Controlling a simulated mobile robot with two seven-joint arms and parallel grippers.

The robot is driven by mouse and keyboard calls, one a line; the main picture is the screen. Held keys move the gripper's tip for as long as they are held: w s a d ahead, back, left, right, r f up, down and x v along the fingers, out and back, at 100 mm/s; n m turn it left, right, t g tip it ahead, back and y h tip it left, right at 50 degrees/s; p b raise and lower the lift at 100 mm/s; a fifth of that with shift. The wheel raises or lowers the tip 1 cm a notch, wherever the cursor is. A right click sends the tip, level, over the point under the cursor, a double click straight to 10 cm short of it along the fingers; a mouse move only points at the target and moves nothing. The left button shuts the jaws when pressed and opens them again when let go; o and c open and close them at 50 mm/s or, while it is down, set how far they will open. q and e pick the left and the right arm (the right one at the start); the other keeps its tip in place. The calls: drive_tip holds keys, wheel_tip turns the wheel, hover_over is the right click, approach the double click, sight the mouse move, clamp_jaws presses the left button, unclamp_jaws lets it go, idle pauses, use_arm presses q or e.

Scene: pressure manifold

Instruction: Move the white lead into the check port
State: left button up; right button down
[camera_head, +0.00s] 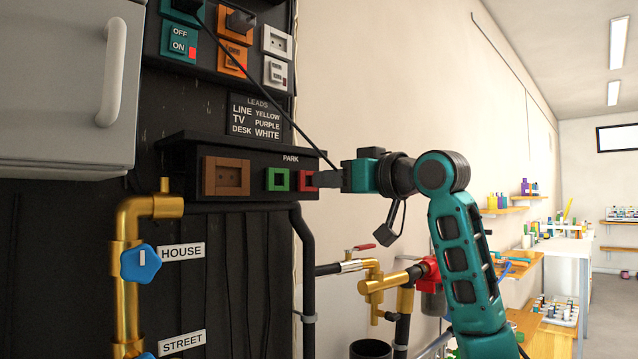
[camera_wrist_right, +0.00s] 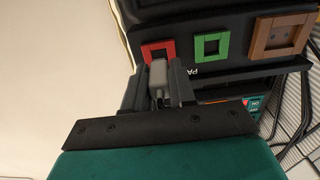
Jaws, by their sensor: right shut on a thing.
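My right gripper (camera_head: 328,178) is at the right end of the black PARK box. It is shut on a pale grey-white plug (camera_wrist_right: 158,76), which looks like the white lead's plug. The plug's end is close to the red-framed port (camera_head: 307,180); I cannot tell whether it is in it. In the wrist view the red port (camera_wrist_right: 158,51) lies just beyond the plug. A green-framed port (camera_head: 278,179) and a larger brown socket (camera_head: 226,176) are to its left. No port in view reads "check". My left gripper is not in view.
A leads sign (camera_head: 257,117) lists white as DESK. Above it are a teal ON/OFF switch (camera_head: 179,42), orange sockets (camera_head: 232,58) and white sockets (camera_head: 277,42). A dark cable runs down towards my gripper. Brass pipe (camera_head: 128,230) with a blue valve (camera_head: 141,263) is below left.

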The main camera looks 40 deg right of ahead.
drive_tip(key=shift+s+d+b, duration=0.1)
drive_tip(key=shift+s+b, duration=0.4)
drive_tip(key=shift+s, duration=1.2)
